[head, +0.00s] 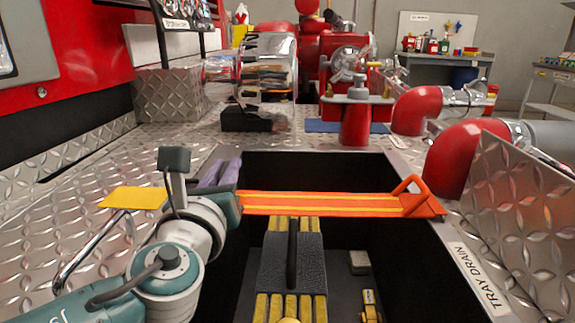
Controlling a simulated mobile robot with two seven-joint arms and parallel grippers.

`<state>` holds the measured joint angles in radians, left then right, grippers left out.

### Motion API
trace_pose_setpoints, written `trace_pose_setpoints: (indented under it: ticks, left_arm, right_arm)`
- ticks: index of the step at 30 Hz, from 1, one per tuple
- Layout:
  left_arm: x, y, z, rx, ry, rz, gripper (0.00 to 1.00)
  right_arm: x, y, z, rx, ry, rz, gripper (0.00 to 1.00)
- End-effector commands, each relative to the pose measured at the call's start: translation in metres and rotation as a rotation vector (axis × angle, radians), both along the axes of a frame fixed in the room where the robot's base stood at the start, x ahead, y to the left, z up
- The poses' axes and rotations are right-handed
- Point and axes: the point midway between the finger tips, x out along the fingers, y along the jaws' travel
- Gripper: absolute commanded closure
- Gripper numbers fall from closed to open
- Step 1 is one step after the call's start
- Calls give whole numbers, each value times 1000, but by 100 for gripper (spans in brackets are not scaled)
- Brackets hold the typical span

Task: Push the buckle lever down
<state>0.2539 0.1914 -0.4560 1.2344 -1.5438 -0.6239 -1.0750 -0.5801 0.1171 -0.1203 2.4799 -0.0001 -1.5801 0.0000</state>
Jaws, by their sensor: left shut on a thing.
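An orange strap (320,203) with yellow stripes runs across the open tray compartment. At its right end, on the right rim, sits an orange buckle (424,207) with its loop-shaped lever (408,187) standing raised and tilted. My left gripper (222,172), with purple parts showing, is at the left rim of the compartment, at the strap's left end and far from the lever. It is shut on the strap, though my own wrist hides the contact. My right gripper is not in view.
Below the strap, the dark compartment (395,265) holds a black block with a handle (292,262) and yellow bars. A silver plate (530,215) and red pipe elbows (460,155) stand close on the right. A red valve post (356,120) stands behind.

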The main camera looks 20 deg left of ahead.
Motion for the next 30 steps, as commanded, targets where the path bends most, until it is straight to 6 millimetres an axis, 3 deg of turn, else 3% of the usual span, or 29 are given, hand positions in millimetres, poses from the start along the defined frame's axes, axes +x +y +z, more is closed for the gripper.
trace_pose_setpoints:
  ticks: [10, 11, 18, 26, 30]
  left_arm:
    - [-1, -1, -4, 0, 8, -4, 100]
    - [-1, -1, -4, 0, 8, -4, 81]
    - [-1, -1, -3, 1, 6, -2, 54]
    - [-1, 0, -2, 2, 5, -1, 54]
    - [-14, -3, -1, 1, 7, -1, 54]
  right_arm:
    - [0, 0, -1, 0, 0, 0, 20]
    - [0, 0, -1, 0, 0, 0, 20]
    - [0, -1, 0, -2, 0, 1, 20]
    - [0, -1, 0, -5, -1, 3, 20]
    - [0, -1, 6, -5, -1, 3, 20]
